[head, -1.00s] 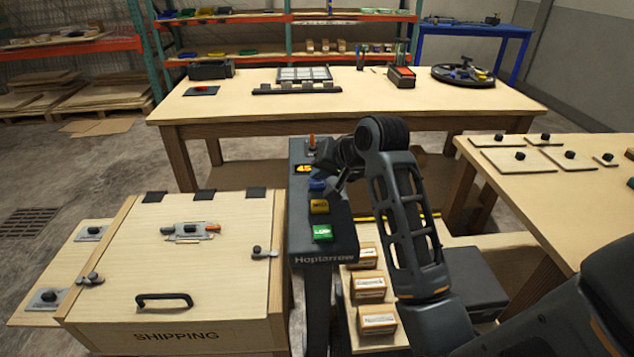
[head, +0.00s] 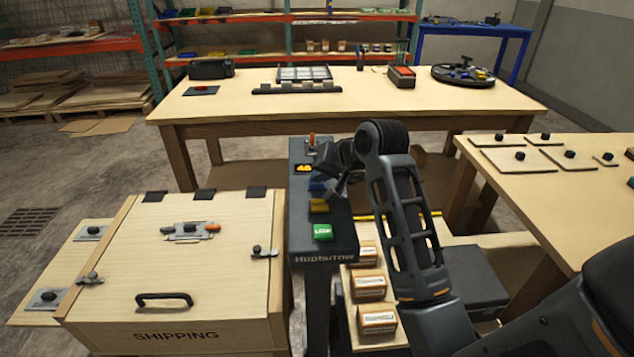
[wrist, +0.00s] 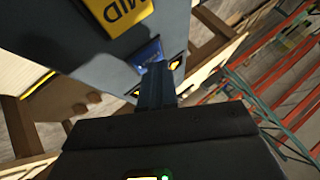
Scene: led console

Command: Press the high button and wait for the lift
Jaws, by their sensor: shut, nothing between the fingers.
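The dark console (head: 333,245) stands in the middle of the head view. It has a green low button (head: 322,232), a yellow mid button (head: 319,205) partly covered by my gripper, and a blue high button (head: 316,186) behind it. A small lit display (head: 303,168) with orange digits is further back. My gripper (head: 325,191) is shut and empty, its tip at the blue button. In the wrist view the shut fingertips (wrist: 158,70) overlap the blue button (wrist: 146,52) and hide part of it; whether they touch is unclear.
The shipping box (head: 200,260) with a closed lid stands left of the console. Several small cartons (head: 370,286) sit on a board to the right. A long wooden table (head: 350,105) lies behind, and another table (head: 570,185) stands at right.

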